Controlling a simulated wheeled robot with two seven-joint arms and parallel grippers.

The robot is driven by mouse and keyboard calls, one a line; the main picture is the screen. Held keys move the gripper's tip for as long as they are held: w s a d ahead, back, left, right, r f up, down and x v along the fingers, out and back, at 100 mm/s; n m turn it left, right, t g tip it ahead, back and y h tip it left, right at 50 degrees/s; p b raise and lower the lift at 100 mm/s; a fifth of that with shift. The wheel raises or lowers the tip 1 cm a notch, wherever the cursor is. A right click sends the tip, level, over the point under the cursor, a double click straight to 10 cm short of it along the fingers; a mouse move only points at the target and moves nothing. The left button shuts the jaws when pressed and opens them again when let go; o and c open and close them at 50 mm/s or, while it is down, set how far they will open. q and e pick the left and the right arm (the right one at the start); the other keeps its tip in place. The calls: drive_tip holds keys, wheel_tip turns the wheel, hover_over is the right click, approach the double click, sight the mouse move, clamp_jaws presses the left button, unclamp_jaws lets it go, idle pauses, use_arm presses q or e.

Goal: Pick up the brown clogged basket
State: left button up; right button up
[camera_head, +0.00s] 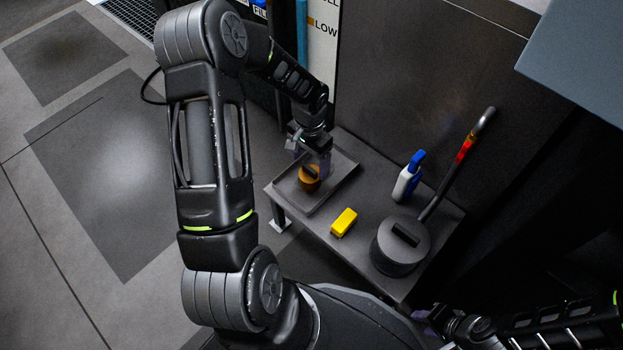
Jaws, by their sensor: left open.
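The brown basket (309,183), a small round orange-brown thing with a dark slot or bar on top, sits in a shallow dark tray (336,187) on the left part of the bench. My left gripper (316,160) is open, pointing down just above and behind the basket. The fingers overlap the basket's far side in this view, and I cannot tell whether they touch it. My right gripper (430,317) is at the bottom right, in front of the bench and far from the basket. Its fingers are small and dark, and their opening is unclear.
On the dark bench (356,256) are a yellow block (344,222), a white and blue spray bottle (408,177), and a round dark lidded thing (400,246) with a long handle leaning up right. A dark wall (420,90) stands behind the bench.

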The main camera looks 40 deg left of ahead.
sight(309, 174)
use_arm(q)
drive_tip(key=shift+f, duration=0.1)
drive_tip(key=shift+f+b, duration=0.5)
drive_tip(key=shift+f, duration=0.75)
wheel_tip(309, 174, down, 5)
drive_tip(key=b, duration=0.3)
drive_tip(key=shift+f, duration=0.15)
drive_tip(key=c, duration=1.6)
